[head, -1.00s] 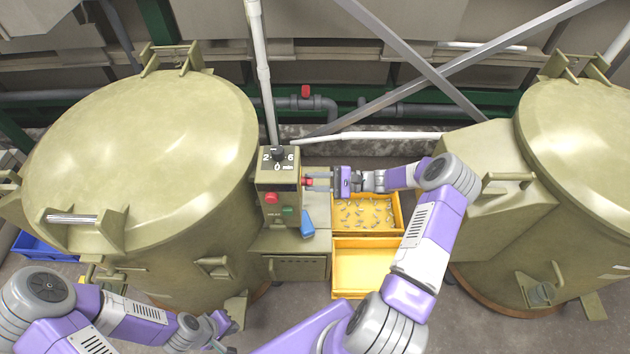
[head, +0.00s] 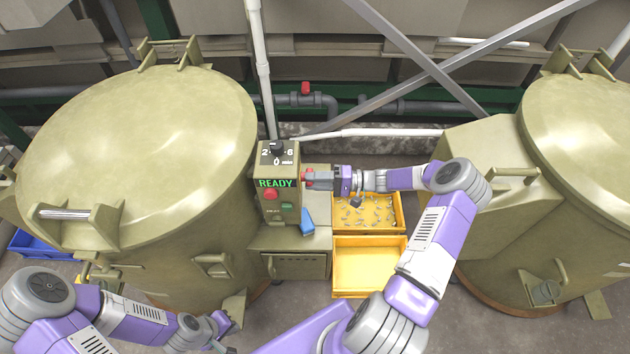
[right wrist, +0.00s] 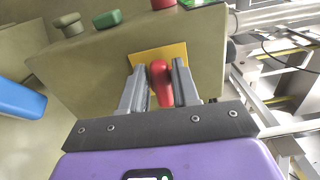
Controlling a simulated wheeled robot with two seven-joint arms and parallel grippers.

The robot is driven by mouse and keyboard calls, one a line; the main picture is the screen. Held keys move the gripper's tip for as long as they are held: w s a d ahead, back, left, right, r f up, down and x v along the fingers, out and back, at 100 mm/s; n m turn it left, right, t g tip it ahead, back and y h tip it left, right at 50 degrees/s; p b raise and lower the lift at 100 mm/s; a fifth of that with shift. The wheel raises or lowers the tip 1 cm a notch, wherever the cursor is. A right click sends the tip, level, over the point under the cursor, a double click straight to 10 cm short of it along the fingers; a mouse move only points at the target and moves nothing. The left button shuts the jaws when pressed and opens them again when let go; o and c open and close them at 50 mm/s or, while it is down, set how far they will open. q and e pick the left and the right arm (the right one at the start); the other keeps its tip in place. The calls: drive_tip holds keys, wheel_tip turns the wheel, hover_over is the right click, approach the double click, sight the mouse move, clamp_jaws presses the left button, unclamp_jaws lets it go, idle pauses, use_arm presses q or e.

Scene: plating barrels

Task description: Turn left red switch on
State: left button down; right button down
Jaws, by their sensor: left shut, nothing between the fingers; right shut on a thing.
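The red switch (right wrist: 161,83) sits on a yellow plate (right wrist: 178,53) on the side of the control box (head: 267,207) by the left barrel. In the right wrist view it lies between the fingers of my right gripper (right wrist: 160,88), which is shut on it. In the head view, my right gripper (head: 318,180) reaches the box from the right, at the red switch (head: 308,177). The box's display (head: 276,183) is lit green and reads READY. My left gripper (head: 226,335) is shut and empty at the bottom, low in front of the left barrel.
Yellow trays (head: 369,268) stand to the right, one holding small parts. Large barrels (head: 140,150) flank the space, the other at right (head: 580,150).

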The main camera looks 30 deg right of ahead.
drive_tip(key=shift+n, duration=0.4)
drive_tip(key=c, duration=0.8)
unclamp_jaws()
drive_tip(key=p+v, duration=0.1)
drive_tip(key=v, duration=0.6)
drive_tip(key=shift+s+d, duration=0.2)
drive_tip(key=shift+d, duration=0.05)
